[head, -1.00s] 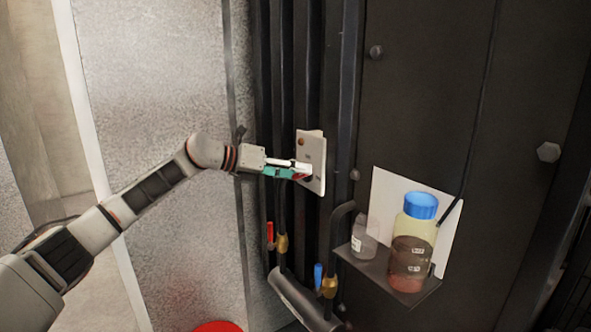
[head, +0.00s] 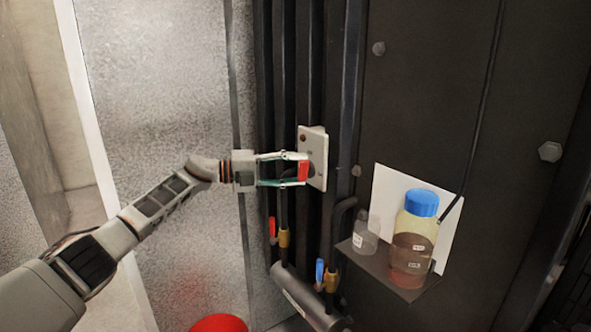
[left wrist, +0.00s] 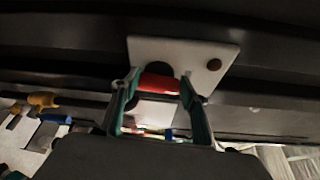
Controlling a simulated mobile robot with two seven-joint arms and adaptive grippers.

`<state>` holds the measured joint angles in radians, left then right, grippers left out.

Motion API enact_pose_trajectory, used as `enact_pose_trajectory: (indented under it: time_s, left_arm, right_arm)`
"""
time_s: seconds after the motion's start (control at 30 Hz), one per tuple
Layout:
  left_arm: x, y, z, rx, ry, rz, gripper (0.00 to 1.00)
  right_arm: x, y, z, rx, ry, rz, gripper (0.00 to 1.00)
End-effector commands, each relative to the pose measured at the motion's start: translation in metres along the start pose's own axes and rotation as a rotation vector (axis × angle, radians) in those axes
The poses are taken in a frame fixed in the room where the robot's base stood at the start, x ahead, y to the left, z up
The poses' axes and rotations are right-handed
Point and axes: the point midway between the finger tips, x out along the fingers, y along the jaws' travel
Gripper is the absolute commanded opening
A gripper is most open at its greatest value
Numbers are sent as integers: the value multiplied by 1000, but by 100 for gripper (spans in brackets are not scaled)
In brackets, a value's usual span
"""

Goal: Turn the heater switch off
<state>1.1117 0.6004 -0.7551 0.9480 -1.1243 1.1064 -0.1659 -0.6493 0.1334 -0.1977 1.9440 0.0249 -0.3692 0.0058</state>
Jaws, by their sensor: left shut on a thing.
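The heater switch has a red handle (head: 303,170) on a pale plate (head: 317,150) fixed to the dark vertical bars. My left gripper (head: 298,169) reaches it from the left, its two fingers above and below the red handle and shut on it. In the left wrist view the plate (left wrist: 185,58) fills the upper middle, and the red handle (left wrist: 158,82) sits between the fingertips of the left gripper (left wrist: 160,95). A small brown round spot (left wrist: 214,64) shows on the plate beside it. My right gripper is not in view.
Below the plate are a red-handled valve (head: 272,230) and a blue-handled valve (head: 320,271) above a dark cylinder (head: 305,300). At right, a shelf (head: 372,270) holds a blue-capped bottle (head: 413,240) and a small clear bottle (head: 364,238). A red round object (head: 219,323) is at the bottom.

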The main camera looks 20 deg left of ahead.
Motion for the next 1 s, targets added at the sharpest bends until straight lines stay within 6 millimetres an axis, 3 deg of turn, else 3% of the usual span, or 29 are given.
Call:
enact_pose_trajectory:
  time_s: [0.3,0.87,0.9,0.93,1.0]
  left_arm:
    - [-1,1,1,-117,-3,-50,23]
    - [-1,1,1,-142,-3,-61,23]
    - [-1,1,1,-142,-3,-61,52]
    - [-1,1,1,-142,-3,-61,60]
    - [-1,1,1,-142,-3,-60,61]
  right_arm:
    - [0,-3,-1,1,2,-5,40]
    - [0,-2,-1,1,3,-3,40]
    - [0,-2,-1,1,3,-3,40]
    - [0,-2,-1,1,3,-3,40]
    - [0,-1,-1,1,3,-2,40]
